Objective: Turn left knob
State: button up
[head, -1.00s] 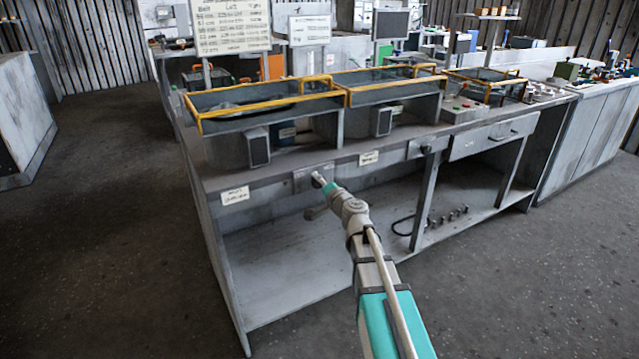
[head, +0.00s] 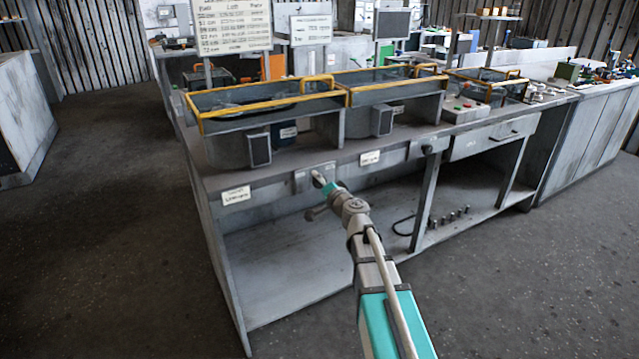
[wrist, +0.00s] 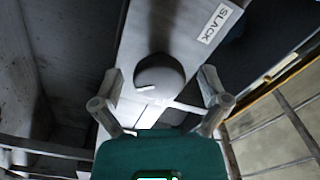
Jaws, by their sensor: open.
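The left knob (wrist: 158,76) is a round grey knob with a white pointer mark, on a metal plate marked SLACK in the wrist view. In the head view its plate (head: 301,181) is on the bench's front edge at the left, and my gripper largely covers the knob. My gripper (wrist: 160,84) is open, with one finger on each side of the knob and gaps showing between. In the head view my gripper (head: 322,182) reaches the plate from the front. Contact with the knob cannot be told.
Another knob plate (head: 428,147) is farther right on the bench front (head: 350,160), beside a drawer (head: 490,140). White labels (head: 236,195) are on the front edge. Yellow-railed covers (head: 265,105) stand on top. The floor before the bench is clear.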

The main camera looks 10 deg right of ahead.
jog(key=shift+s+d, duration=0.1)
jog(key=v, duration=1.2)
dwell(0.4)
